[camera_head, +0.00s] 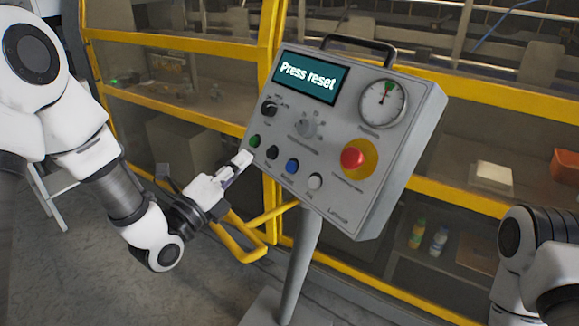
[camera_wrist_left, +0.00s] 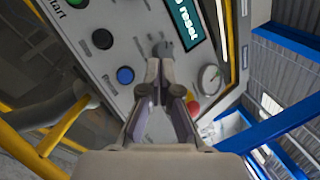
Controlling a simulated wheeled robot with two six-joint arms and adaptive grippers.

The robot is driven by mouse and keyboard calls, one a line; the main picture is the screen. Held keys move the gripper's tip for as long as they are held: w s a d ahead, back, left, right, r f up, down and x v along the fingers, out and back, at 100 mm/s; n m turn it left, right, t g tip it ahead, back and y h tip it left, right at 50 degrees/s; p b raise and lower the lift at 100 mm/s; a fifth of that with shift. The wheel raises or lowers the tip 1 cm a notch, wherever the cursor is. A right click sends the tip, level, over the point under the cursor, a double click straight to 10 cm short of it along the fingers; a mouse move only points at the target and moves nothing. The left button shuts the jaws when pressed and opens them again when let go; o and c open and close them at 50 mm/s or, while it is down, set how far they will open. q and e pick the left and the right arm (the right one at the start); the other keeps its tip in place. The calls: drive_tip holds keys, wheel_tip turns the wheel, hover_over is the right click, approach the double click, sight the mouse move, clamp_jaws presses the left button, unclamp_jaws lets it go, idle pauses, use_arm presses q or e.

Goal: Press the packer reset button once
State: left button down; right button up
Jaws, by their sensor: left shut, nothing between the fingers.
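The grey control panel (camera_head: 345,190) has a screen (camera_head: 308,77) reading "Press reset". Along its lower part is a row of buttons: green (camera_head: 254,141), black (camera_head: 272,152), blue (camera_head: 292,166) and white (camera_head: 315,181). In the left wrist view the green button (camera_wrist_left: 75,2) is labelled "Start", with the black button (camera_wrist_left: 102,39) and blue button (camera_wrist_left: 125,75) beside it. My right gripper is out of view.
A red emergency stop (camera_head: 352,158) on a yellow disc, knobs (camera_head: 269,109) and a dial gauge (camera_head: 383,104) share the panel. The panel stands on a grey post (camera_head: 299,265). Yellow guard frames (camera_head: 180,36) stand behind, and a yellow rail (camera_head: 240,247) runs below my gripper.

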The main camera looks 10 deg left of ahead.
sight(290, 167)
use_arm(q)
drive_tip(key=w+d+f+b, duration=0.1)
drive_tip(key=w+d+f, duration=0.3)
drive_tip(key=w+d, duration=0.1)
drive_tip(key=shift+w+d+f+b, duration=0.2)
drive_tip(key=shift+w+d+b, duration=0.1)
drive_tip(key=shift+w, duration=0.3)
drive_tip(key=shift+a, duration=0.1)
idle(1.0)
drive_tip(key=shift+w+d+f+b, duration=0.2)
drive_tip(key=shift+f+b, duration=0.05)
drive_tip(key=shift+b, duration=0.25)
drive_tip(key=shift+w+d, duration=0.1)
